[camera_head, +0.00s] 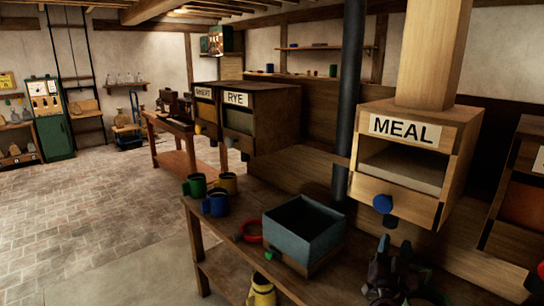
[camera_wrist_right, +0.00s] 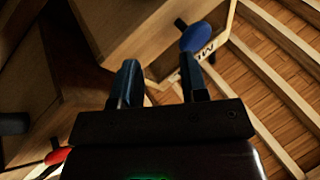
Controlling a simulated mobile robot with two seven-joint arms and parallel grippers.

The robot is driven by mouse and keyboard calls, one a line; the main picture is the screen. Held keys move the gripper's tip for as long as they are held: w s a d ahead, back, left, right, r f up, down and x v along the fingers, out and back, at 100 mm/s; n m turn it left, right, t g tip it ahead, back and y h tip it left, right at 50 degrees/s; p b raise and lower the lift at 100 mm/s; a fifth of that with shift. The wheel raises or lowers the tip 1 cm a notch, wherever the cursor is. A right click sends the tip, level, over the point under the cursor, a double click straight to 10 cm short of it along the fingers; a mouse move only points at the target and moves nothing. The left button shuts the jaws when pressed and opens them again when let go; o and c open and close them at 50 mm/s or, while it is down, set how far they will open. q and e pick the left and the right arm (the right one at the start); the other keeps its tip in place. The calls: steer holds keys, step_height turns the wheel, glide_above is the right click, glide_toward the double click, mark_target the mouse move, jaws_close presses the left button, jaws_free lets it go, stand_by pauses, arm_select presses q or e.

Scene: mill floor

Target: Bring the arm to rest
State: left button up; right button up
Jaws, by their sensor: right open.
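My right gripper (camera_head: 395,250) is dark and stands at the bottom right of the head view, in front of and below the meal bin (camera_head: 415,205). In the right wrist view my right gripper (camera_wrist_right: 160,78) has its two fingers apart with nothing between them. The wooden meal bin (camera_wrist_right: 140,25) fills the upper part of that view. Its blue knob (camera_wrist_right: 203,37) shows beyond the right-hand fingertip, and also in the head view (camera_head: 382,204). My left gripper is in neither view.
A bench (camera_head: 202,246) holds several coloured mugs (camera_head: 215,203), a red ring-shaped thing (camera_head: 250,231) and an open grey box (camera_head: 300,232). A yellow jug (camera_head: 261,291) shows at the bottom. A dark pipe (camera_head: 348,100) rises behind. The brick floor (camera_head: 95,210) at left is clear.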

steer(key=s+a+f+n+g+y, duration=0.35)
steer(key=s+f+n+y, duration=0.2)
steer(key=s, duration=0.25)
steer(key=s+a+f+n+g+y, duration=0.3)
steer(key=s+f+n+g+y, duration=0.15)
steer(key=s+f+y, duration=0.2)
steer(key=s+d+f+m+g+h, duration=0.1)
steer(key=s+d+f+g+h, duration=0.3)
steer(key=s, duration=0.7)
steer(key=s+d+m+g, duration=0.2)
steer(key=s+g, duration=0.3)
steer(key=s, duration=0.6)
steer(key=w+f+t+b, duration=0.1)
steer(key=w+f+t, duration=0.2)
steer(key=f, duration=0.4)
steer(key=w+f+n+t+b, duration=0.1)
steer(key=w+f+t+b, duration=0.1)
steer(key=w+f+t, duration=0.2)
steer(key=shift+a+f+y, duration=0.2)
steer(key=shift+f+y, duration=0.2)
steer(key=shift+f, duration=1.05)
